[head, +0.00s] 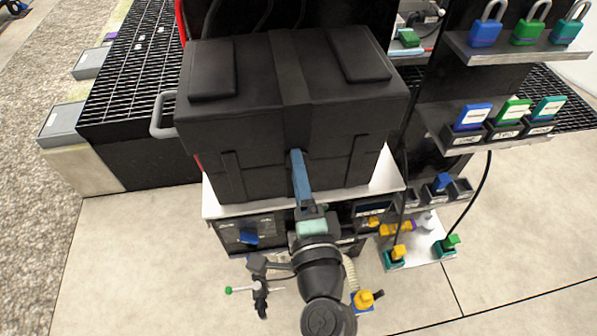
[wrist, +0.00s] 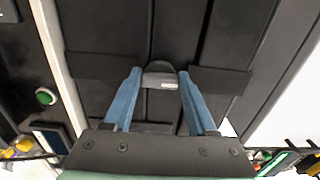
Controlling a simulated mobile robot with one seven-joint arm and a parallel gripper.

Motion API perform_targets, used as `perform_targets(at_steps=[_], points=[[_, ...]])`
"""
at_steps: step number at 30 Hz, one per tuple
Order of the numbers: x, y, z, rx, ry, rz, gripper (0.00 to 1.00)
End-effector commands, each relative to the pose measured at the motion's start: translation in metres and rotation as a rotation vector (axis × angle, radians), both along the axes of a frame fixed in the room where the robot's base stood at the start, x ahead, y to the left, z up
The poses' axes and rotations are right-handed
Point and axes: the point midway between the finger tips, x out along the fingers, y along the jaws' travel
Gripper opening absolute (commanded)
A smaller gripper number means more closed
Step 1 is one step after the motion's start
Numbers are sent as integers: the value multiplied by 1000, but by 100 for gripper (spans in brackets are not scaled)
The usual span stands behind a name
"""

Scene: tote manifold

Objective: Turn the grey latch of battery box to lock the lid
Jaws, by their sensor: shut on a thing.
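The black battery box (head: 250,160) stands on a white-topped shelf, its lid (head: 255,95) down on it. The small grey latch (wrist: 160,80) is on the box's front face, in the middle of the wrist view. My gripper (wrist: 160,73) has its two blue fingers on either side of the latch, shut on it. In the head view my gripper (head: 296,153) reaches the middle of the box front, just below the lid's edge. The fingers hide the latch there, and its exact turn is hard to tell.
A grey loop handle (head: 161,115) sticks out at the box's left. Shelves at right hold several padlocks (head: 484,34) and coloured blocks. A panel with a blue switch (head: 247,238) is below the box. Cables hang at right.

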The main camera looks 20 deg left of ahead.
Motion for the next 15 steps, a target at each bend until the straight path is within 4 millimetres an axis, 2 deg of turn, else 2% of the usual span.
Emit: perform_targets(at_steps=[1, 2, 6, 15], points=[[0, 0, 0, -6, -3, -1, 2], [0, 0, 0, -6, -3, -1, 61], [0, 0, 0, -3, -2, -1, 86], [0, 0, 0, -2, -1, -1, 88]])
